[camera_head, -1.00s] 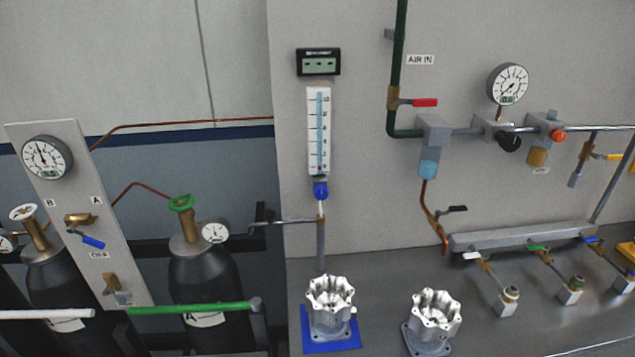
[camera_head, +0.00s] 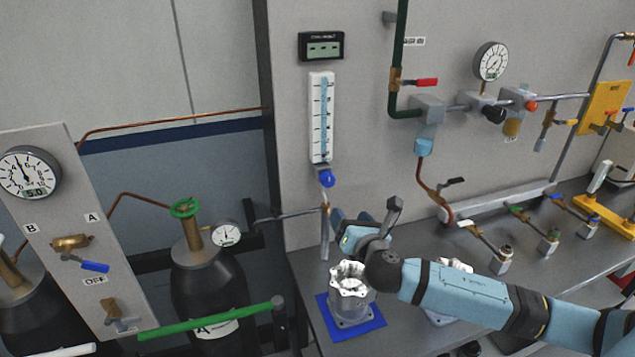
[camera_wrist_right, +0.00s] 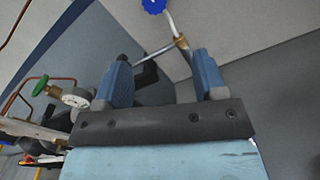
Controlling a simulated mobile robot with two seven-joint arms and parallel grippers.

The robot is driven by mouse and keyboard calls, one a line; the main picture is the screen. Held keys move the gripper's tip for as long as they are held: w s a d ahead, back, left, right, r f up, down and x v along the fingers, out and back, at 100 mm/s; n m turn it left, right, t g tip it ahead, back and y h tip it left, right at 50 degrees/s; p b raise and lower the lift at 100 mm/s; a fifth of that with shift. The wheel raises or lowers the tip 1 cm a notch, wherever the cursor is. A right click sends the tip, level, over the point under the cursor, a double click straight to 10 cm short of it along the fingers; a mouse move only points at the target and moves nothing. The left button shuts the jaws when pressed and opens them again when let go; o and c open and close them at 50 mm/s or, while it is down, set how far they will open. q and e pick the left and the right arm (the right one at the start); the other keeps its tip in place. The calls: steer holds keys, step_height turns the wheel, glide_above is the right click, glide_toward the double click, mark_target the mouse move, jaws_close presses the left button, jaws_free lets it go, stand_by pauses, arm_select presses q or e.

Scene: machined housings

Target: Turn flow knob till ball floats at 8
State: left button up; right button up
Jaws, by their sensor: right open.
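The flow knob (camera_head: 326,178) is blue and sits at the foot of the flowmeter (camera_head: 321,118), a clear upright tube with a white numbered scale on the grey panel. The ball is too small to make out in the tube. My right gripper (camera_head: 350,217) is open and empty, below and slightly right of the knob, apart from it. In the right wrist view the knob (camera_wrist_right: 153,6) shows at the top edge, beyond and above the gap between the spread fingers (camera_wrist_right: 163,78). My left gripper is not in view.
A metal housing (camera_head: 352,293) stands on a blue mat (camera_head: 336,328) just below my right gripper. A second housing is mostly hidden behind my right arm. A horizontal pipe (camera_head: 288,214) runs left below the knob. A gas cylinder (camera_head: 208,290) stands at left.

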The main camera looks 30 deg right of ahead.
mark_target(330, 181)
steer(key=shift+n+t, duration=0.3)
steer(key=shift+n, duration=0.3)
steer(key=x, duration=0.4)
steer(key=r+p+x, duration=0.1)
steer(key=x, duration=0.3)
steer(key=p+x, duration=0.1)
steer(key=x, duration=0.4)
steer(key=shift+d+r, duration=0.1)
steer(key=shift+r, duration=0.2)
steer(key=shift+w+d+f, duration=0.1)
steer(key=shift+w+d, duration=0.05)
steer(key=shift+w, duration=0.55)
steer(key=shift+c, duration=0.5)
steer(key=c, duration=0.8)
steer(key=shift+c, duration=0.2)
